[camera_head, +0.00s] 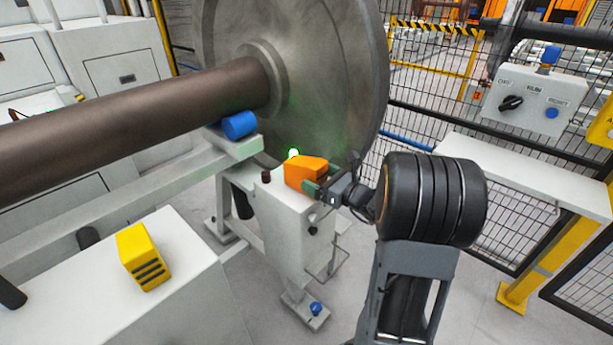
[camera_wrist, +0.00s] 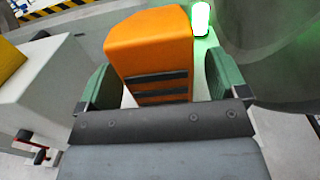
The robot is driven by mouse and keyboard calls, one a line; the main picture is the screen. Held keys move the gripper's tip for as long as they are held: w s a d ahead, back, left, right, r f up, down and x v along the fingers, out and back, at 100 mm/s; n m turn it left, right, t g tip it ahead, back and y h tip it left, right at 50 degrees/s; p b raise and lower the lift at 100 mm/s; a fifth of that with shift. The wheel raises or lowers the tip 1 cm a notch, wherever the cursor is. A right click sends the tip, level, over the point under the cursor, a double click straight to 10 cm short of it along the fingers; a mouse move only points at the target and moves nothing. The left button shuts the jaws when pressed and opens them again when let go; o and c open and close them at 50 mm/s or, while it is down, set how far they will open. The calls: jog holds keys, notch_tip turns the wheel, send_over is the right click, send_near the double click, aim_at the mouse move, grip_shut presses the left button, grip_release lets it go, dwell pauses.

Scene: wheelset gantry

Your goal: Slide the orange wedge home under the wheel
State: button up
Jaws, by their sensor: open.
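The orange wedge (camera_head: 305,171) sits on top of the white stand beside the large grey wheel (camera_head: 320,80). It also shows in the wrist view (camera_wrist: 150,48), with dark stripes on its near face. My gripper (camera_head: 315,188) is at the wedge's right end. In the wrist view my open gripper (camera_wrist: 160,88) has one green finger on each side of the wedge, with a small gap visible on the right side. The wheel's edge fills the upper right of the wrist view (camera_wrist: 285,50). Whether the wedge touches the wheel cannot be told.
A green light (camera_head: 293,153) glows by the wedge. A brown axle (camera_head: 140,110) rests near a blue roller (camera_head: 239,125). A yellow block (camera_head: 143,257) lies on a white bench (camera_head: 190,285). A control box (camera_head: 527,100) and mesh fence stand at the right.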

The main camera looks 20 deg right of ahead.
aim_at(298, 169)
jog(key=shift+x, duration=1.45)
jog(key=c, duration=1.3)
jog(key=shift+r, duration=0.1)
